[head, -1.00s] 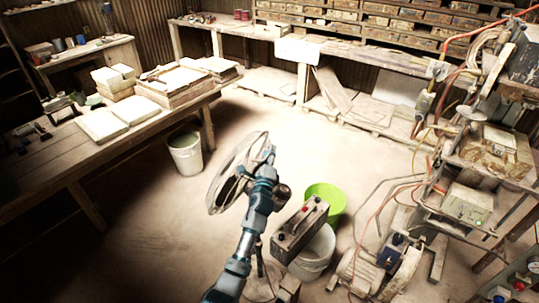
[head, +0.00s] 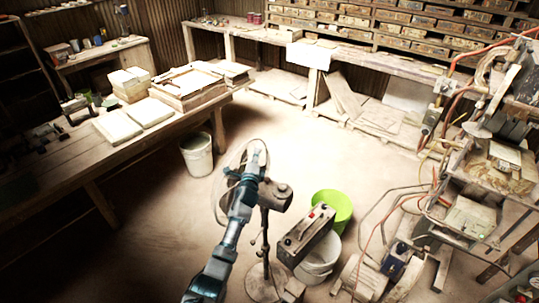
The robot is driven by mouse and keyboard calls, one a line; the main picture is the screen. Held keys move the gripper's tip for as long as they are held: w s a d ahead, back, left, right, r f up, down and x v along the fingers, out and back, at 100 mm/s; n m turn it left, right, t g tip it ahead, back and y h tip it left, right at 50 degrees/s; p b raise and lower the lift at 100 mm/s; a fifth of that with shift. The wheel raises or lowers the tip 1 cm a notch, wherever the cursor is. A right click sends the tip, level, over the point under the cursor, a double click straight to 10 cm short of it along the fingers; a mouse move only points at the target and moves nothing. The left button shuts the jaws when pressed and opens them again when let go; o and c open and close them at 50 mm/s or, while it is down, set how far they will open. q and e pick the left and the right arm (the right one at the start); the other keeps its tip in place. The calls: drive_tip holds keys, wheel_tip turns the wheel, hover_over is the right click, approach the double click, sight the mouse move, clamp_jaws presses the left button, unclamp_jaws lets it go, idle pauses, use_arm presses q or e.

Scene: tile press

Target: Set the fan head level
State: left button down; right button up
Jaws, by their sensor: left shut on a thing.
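The fan stands on the floor in the middle of the head view, with its round wire cage (head: 219,200) on the left and its motor housing (head: 276,196) on the right. A thin pole (head: 265,232) runs down to a round base, partly hidden by my arm and a box. My left gripper (head: 254,157) is at the upper part of the fan head and shut on it. My gripper and arm cover much of the cage, so the exact contact and the head's exact tilt are hard to tell. My right gripper is out of view.
A long grey box (head: 307,237), a white bucket (head: 320,262) and a green bucket (head: 335,205) stand close right of the fan. A pale bucket (head: 197,155) stands by the left workbench (head: 75,160). Hoses and machinery fill the right. Floor is clear left of the fan.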

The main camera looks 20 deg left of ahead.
use_arm(q)
drive_tip(key=shift+a+f, duration=0.3)
drive_tip(key=shift+a, duration=0.15)
drive_tip(key=c, duration=1.2)
unclamp_jaws()
drive_tip(key=shift+d, duration=0.25)
drive_tip(key=shift+d+r, duration=0.1)
drive_tip(key=shift+s, duration=0.55)
drive_tip(key=v, duration=1)
drive_tip(key=shift+s+d, duration=0.25)
drive_tip(key=shift+s, duration=0.05)
drive_tip(key=shift+f, duration=0.25)
